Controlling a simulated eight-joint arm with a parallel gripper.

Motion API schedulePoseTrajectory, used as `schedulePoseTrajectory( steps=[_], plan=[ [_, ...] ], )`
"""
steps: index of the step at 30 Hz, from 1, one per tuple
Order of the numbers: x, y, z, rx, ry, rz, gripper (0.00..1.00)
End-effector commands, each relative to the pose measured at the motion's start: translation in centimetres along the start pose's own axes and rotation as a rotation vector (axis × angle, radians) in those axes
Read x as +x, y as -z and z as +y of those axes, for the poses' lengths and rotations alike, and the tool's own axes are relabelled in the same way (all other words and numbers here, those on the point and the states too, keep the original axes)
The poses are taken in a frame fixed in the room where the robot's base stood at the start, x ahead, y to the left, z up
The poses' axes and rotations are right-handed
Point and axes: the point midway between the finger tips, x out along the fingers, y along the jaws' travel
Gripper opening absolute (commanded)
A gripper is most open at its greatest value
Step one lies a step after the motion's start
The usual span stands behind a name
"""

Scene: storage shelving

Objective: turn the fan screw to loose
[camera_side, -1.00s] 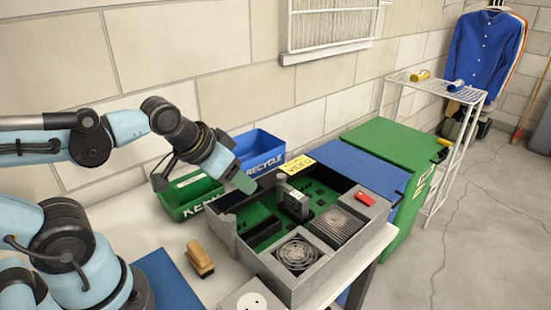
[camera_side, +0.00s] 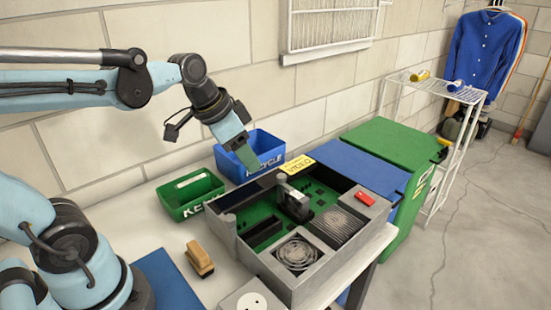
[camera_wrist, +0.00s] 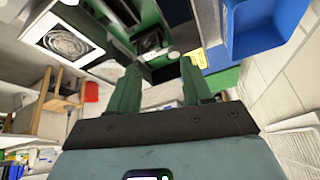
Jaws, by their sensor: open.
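An open grey computer case (camera_side: 231,243) with a green board inside stands on the table. A round fan (camera_side: 298,253) sits in its front corner; a round fan also shows at upper left in the wrist view (camera_wrist: 65,42). A dark upright unit (camera_side: 293,203) stands on the board, and a dark unit with a round face shows at top centre in the wrist view (camera_wrist: 150,40). I cannot make out the fan screw. My gripper (camera_side: 250,165) is open and empty above the back of the case, apart from it. Its two green fingers (camera_wrist: 162,88) are spread.
A green bin (camera_side: 190,195) and a blue recycle bin (camera_side: 262,150) stand behind the case, near the wall. A brush (camera_side: 200,259) lies on the table at left. A yellow label (camera_side: 297,164) stands at the back rim.

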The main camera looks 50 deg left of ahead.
Motion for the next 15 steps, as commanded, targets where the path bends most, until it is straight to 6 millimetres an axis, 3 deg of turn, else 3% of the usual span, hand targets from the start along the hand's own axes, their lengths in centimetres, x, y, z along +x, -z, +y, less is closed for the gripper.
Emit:
schedulePoseTrajectory(
  steps=[6, 15],
  plan=[
    [-0.1, 3.3, -3.3, 0.238, -0.140, -0.059, 0.50],
    [0.1, 5.1, -5.6, 0.423, -0.255, -0.050, 0.50]
  ],
)
